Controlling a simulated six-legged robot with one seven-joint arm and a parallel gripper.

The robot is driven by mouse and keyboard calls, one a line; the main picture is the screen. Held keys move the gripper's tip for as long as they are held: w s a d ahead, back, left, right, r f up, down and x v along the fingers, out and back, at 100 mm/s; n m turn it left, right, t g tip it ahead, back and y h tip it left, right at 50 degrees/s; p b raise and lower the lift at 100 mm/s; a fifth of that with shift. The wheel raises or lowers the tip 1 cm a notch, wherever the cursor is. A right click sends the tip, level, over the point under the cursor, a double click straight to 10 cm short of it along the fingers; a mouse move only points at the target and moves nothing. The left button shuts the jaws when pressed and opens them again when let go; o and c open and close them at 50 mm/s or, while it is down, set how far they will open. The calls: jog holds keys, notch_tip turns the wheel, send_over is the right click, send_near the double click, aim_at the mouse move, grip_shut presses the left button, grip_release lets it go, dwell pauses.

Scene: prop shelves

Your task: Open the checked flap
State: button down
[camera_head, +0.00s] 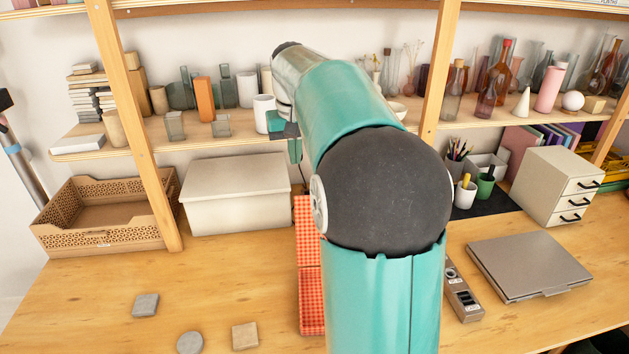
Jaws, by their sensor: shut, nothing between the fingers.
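The red-and-white checked thing (312,300) is on the wooden table in the middle, mostly hidden on its right by my arm. Its visible strip has a lower part and an upper part (307,235), with a seam between them. The upper part looks raised at the back, but I cannot tell its exact angle. My gripper (295,150) is beyond and above the checked thing, in front of the shelf. It is partly hidden by my arm, shut and empty, and appears apart from the checked thing.
A lidded cream box (235,195) and a cardboard crate (105,218) stand at the back left. A grey laptop (528,266) and a grey device (462,292) lie at right. Small blocks (245,336) lie front left.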

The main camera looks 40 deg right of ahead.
jog(key=w+d+f+m+g, duration=0.1)
jog(key=d+f, duration=0.2)
jog(key=d, duration=0.4)
jog(key=w+d+f+m, duration=0.1)
jog(key=w+d+f, duration=0.1)
jog(key=d, duration=0.4)
notch_tip(320, 180, down, 11)
jog(key=s+r, duration=0.1)
jog(key=s+a, duration=0.1)
jog(key=s, duration=0.1)
jog(key=shift+a+r+y, duration=0.2)
jog(key=shift+r+y, duration=0.2)
jog(key=shift+s, duration=0.15)
jog(key=s+a+r+t+h, duration=0.1)
jog(key=s+a, duration=0.3)
jog(key=s, duration=0.2)
jog(key=shift+s+a+r+t+h, duration=0.3)
jog(key=shift+s+a+r+t, duration=0.05)
jog(key=shift+a+r+t, duration=0.05)
